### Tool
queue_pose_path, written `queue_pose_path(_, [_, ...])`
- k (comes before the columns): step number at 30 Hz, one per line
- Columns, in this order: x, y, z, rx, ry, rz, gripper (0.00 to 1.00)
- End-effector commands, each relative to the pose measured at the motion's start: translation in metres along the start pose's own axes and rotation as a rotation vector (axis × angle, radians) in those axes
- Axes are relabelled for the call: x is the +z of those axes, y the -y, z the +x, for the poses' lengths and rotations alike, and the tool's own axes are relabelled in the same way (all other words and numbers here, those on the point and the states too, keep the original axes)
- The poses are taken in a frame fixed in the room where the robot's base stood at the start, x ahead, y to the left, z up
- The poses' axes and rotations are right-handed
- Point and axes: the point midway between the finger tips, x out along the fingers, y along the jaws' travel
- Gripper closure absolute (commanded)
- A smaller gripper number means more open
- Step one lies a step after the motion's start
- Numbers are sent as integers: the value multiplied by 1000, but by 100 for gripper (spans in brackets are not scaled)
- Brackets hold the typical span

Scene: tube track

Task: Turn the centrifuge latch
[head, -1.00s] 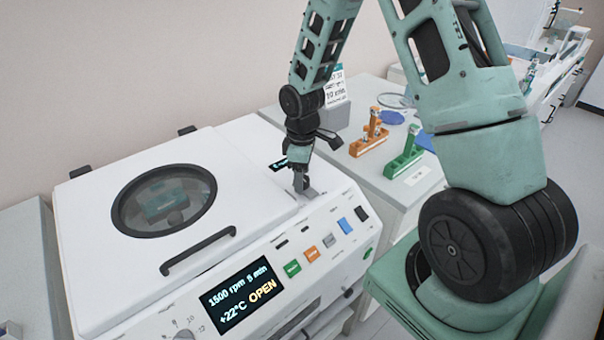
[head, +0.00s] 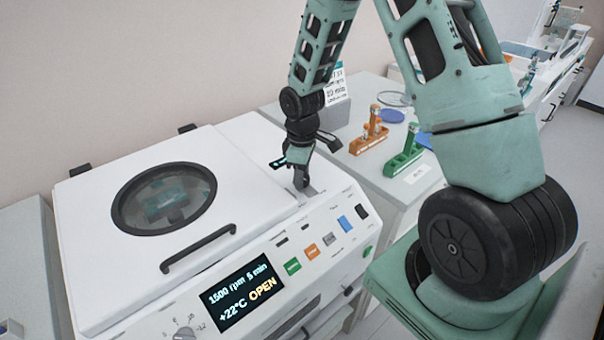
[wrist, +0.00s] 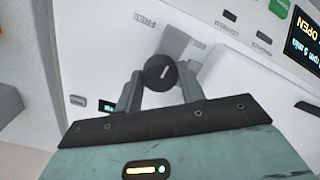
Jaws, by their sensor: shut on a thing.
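The white centrifuge (head: 85,225) has its lid down, with a round window and a dark bar handle. Its display (head: 242,293) reads 1500 rpm, 5 min, +22°C and OPEN. The latch is a round dark knob (wrist: 160,72) with a light line on top, on the white top beside the lid. A label reading FREE is printed near it in the wrist view. My gripper (wrist: 159,82) is shut on the latch knob, one finger on each side. In the head view my gripper (head: 301,180) points down at the right of the lid and hides most of the knob.
Orange (head: 369,138) and green (head: 404,157) racks with tubes stand on the bench right of the centrifuge. A grey block with a sign (head: 336,88) stands behind my wrist. Coloured buttons line the centrifuge's sloped front panel.

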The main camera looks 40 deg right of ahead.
Motion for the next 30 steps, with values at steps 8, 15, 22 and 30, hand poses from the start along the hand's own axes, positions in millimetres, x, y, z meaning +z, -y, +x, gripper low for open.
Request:
queue_pose_path(8, [0,0,0,1,1,186,84])
queue_pose_path(15, [-1,0,0,2,0,412,84])
queue_pose_path(22, [-1,0,0,2,0,631,84])
queue_pose_path(30, [-1,1,-1,2,0,889,84])
